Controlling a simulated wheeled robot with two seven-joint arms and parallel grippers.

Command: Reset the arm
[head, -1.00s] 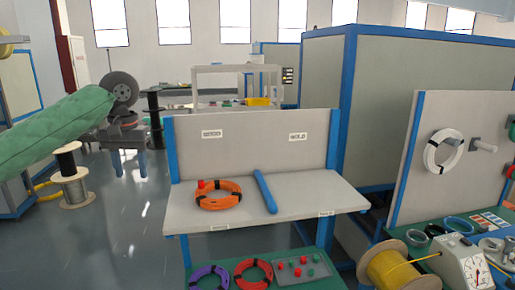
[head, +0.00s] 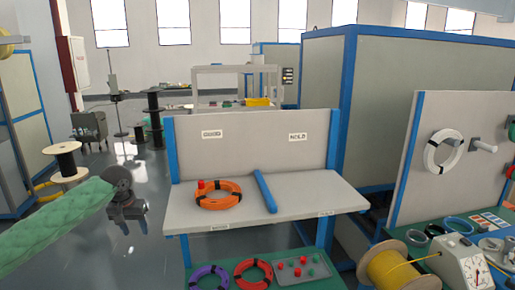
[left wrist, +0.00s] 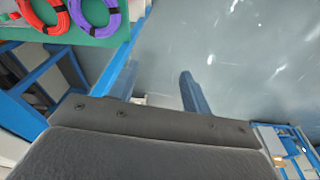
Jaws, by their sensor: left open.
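My left arm, in a green sleeve, comes in from the left in the head view. My left gripper (head: 131,226) is low over the open floor, left of the grey bench (head: 300,205) and apart from it. In the left wrist view its two fingers (left wrist: 158,90) are spread with only floor between them. An orange cable coil (head: 218,195) with dark ties lies on the bench under the GOOD sign (head: 212,134), with a red piece (head: 201,184) by its upper left edge. My right gripper is not in view.
A blue divider bar (head: 265,192) lies across the bench. Below, a green surface holds a purple coil (head: 210,278), a red coil (head: 253,274) and a button tray (head: 302,268). A yellow spool (head: 392,268) and dial gauge (head: 462,265) are at right.

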